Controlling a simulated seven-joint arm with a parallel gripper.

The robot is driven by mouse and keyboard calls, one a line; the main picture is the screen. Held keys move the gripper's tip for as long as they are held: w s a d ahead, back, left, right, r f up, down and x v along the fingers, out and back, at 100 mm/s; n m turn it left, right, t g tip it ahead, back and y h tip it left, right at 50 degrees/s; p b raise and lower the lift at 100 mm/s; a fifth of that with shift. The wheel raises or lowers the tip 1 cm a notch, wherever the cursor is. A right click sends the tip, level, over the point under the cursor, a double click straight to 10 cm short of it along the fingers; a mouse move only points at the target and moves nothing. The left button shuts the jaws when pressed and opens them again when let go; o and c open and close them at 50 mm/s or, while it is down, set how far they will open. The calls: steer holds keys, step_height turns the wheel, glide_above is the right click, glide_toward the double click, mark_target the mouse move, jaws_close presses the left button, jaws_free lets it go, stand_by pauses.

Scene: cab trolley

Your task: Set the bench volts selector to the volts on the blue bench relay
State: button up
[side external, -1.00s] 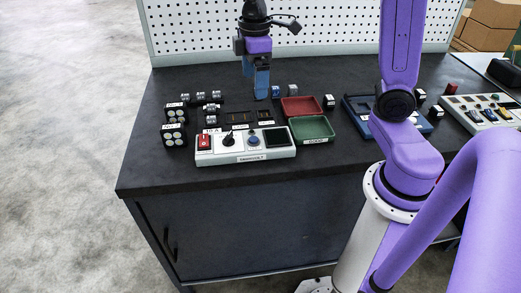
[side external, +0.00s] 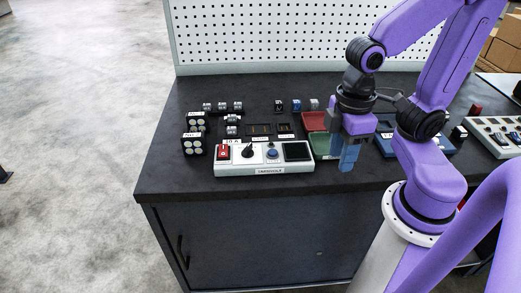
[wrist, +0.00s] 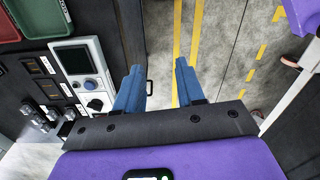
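The white control panel (side external: 225,166) stands near the bench front. It carries a black pointer knob (side external: 248,150), a red switch (side external: 224,153), a blue button (side external: 272,154) and a dark screen (side external: 297,151). The knob's setting is too small to read. A small blue relay (side external: 296,105) stands at the back between a dark one and a grey one; I cannot read its marking. My gripper (side external: 347,165) is open and empty, right of the panel by the bench front. In the wrist view its fingers (wrist: 157,66) are apart; the panel (wrist: 84,45) and knob (wrist: 95,104) show left of them.
Red (side external: 313,121) and green (side external: 320,142) trays lie behind my gripper. Meter blocks (side external: 194,144) stand left of the panel. A blue tray (side external: 445,146) and another panel (side external: 482,128) are to the right. The pegboard (side external: 300,35) closes the back. The bench's front left is clear.

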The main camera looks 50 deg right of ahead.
steer(key=w+a+r+m, duration=0.2)
steer(key=w+m, duration=0.5)
steer(key=w, duration=0.1)
steer(key=r+m+g+y, duration=0.1)
steer(key=m+g+y, duration=0.1)
steer(key=m, duration=0.9)
glide_above(247, 146)
steer(key=s, duration=0.6)
steer(key=w+d+m+t+y, duration=0.1)
steer(key=w+d+m+y, duration=0.1)
steer(key=w+d+m, duration=0.55)
steer(key=x, duration=1.7)
steer(key=shift+a+r, duration=0.15)
steer(key=shift+a, duration=0.2)
jaws_close()
